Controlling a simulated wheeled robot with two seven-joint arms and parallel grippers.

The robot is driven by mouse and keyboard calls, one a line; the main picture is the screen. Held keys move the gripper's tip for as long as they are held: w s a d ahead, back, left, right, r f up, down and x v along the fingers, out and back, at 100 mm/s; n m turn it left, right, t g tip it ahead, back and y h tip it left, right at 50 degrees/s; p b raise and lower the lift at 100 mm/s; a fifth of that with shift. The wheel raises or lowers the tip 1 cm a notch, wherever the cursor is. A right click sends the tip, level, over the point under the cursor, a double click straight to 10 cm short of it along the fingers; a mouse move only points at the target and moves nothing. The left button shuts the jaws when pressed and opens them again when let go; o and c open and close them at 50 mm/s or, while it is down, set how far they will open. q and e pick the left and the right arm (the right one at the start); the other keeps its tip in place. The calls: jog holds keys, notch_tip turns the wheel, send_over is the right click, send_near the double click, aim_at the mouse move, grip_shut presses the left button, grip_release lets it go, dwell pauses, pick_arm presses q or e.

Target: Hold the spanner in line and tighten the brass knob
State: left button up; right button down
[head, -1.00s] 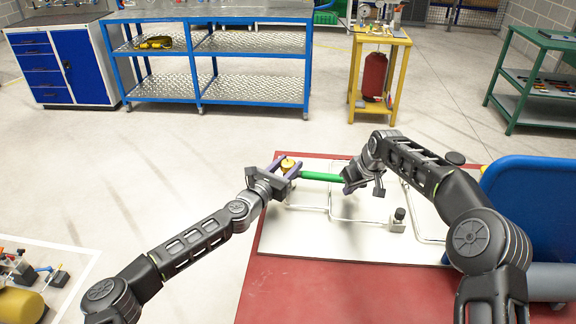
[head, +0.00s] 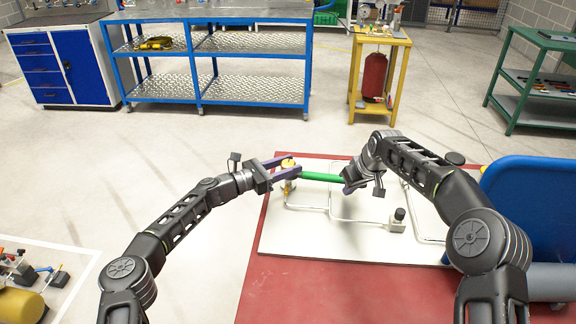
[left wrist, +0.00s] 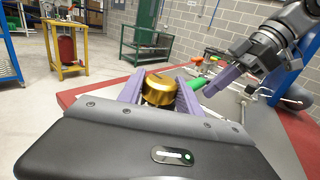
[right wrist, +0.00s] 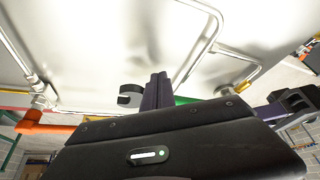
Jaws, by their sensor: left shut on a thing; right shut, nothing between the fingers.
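The round brass knob (left wrist: 160,90) sits between the purple fingers of my left gripper (left wrist: 160,92), which is shut on it. In the head view the knob (head: 289,173) shows partly behind my left gripper (head: 287,169). The green-handled spanner (head: 321,177) lies between my two grippers, just right of the knob. My right gripper (head: 350,184) is at the spanner's right end. In the right wrist view its purple fingers (right wrist: 157,92) are shut together, with the spanner's grey open jaw (right wrist: 130,95) to their left and green handle to their right. Whether they touch it is unclear.
The white panel (head: 300,240) carries metal pipes and a black-topped fitting (head: 398,220). It lies on a red surface (head: 300,290). A blue rounded object (head: 535,210) stands to the right. A blue shelf bench (head: 250,45) and a yellow stand (head: 380,75) are farther back.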

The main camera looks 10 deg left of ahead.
pick_arm(q)
jog(key=shift+f+m+g, duration=0.25)
jog(key=shift+m+g, duration=0.05)
jog(key=shift+g, duration=0.1)
dwell(0.8)
jog(key=o, duration=1.4)
jog(key=shift+r, duration=0.2)
jog(key=shift+c, duration=0.2)
jog(key=shift+d+f+n+t, duration=0.1)
jog(key=shift+f+n+t, duration=0.15)
jog(key=shift+n+t, duration=0.2)
